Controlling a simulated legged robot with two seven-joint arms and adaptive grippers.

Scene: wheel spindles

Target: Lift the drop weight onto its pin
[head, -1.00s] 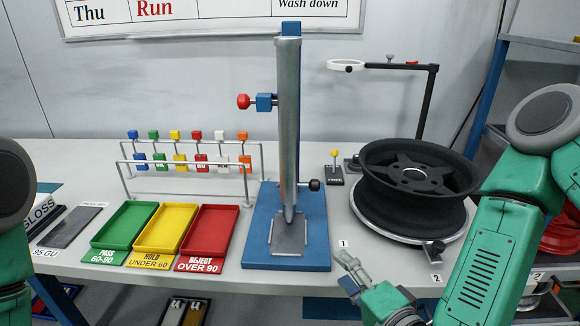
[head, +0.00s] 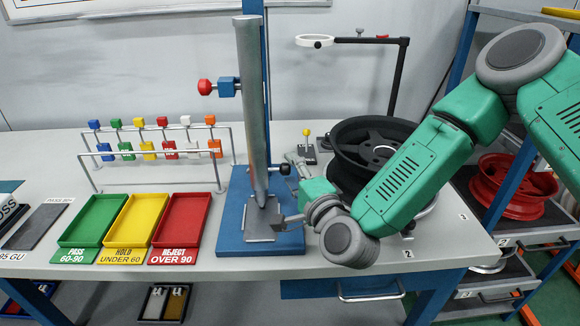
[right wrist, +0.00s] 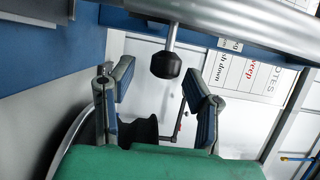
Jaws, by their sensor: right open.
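A tall silver tube (head: 254,105) with a pointed lower end stands upright on a blue stand (head: 231,238). A black knob (head: 283,169) sticks out low on its right side; I take it for the drop weight's handle. A red-knobbed pin (head: 205,87) in a blue block is higher up on the left. My right gripper (head: 285,192) is open beside the tube's lower right side. In the right wrist view the black knob (right wrist: 167,66), on a short metal rod, shows between the open fingers (right wrist: 160,80), apart from both. My left gripper is out of view.
Green (head: 93,220), yellow (head: 130,220) and red (head: 181,220) trays lie left of the stand, with a rack of coloured blocks behind. A black wheel (head: 350,150) is partly hidden by my right arm. A magnifier on a post (head: 397,75) stands behind it.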

